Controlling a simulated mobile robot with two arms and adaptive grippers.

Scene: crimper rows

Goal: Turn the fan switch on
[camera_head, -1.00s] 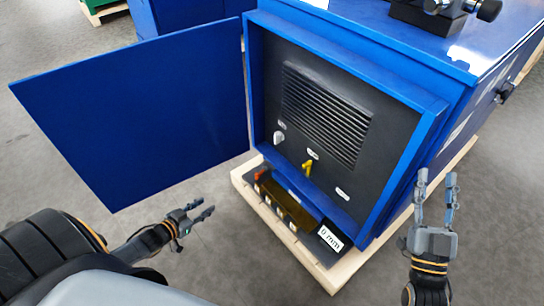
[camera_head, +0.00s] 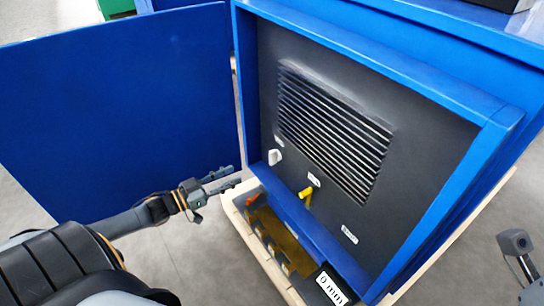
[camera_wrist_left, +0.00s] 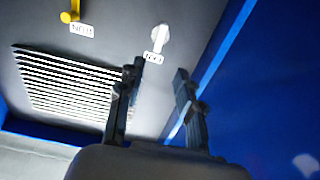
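The blue cabinet (camera_head: 495,150) stands with its door (camera_head: 110,110) open to the left, showing a dark panel. A white switch (camera_head: 275,156) is on the panel's left, with a small label (camera_head: 279,140) above it; the white switch also shows in the left wrist view (camera_wrist_left: 160,38). A yellow switch (camera_head: 306,195) sits lower right of it. I cannot read which label says fan. My left gripper (camera_head: 238,174) is open and empty, left of and below the white switch, apart from it. In the left wrist view the fingers (camera_wrist_left: 155,95) are spread. Part of my right gripper (camera_head: 516,243) shows at the lower right.
A vent grille (camera_head: 335,130) is on the panel. A third label (camera_head: 349,233) sits at lower right. The open door is close to my left arm.

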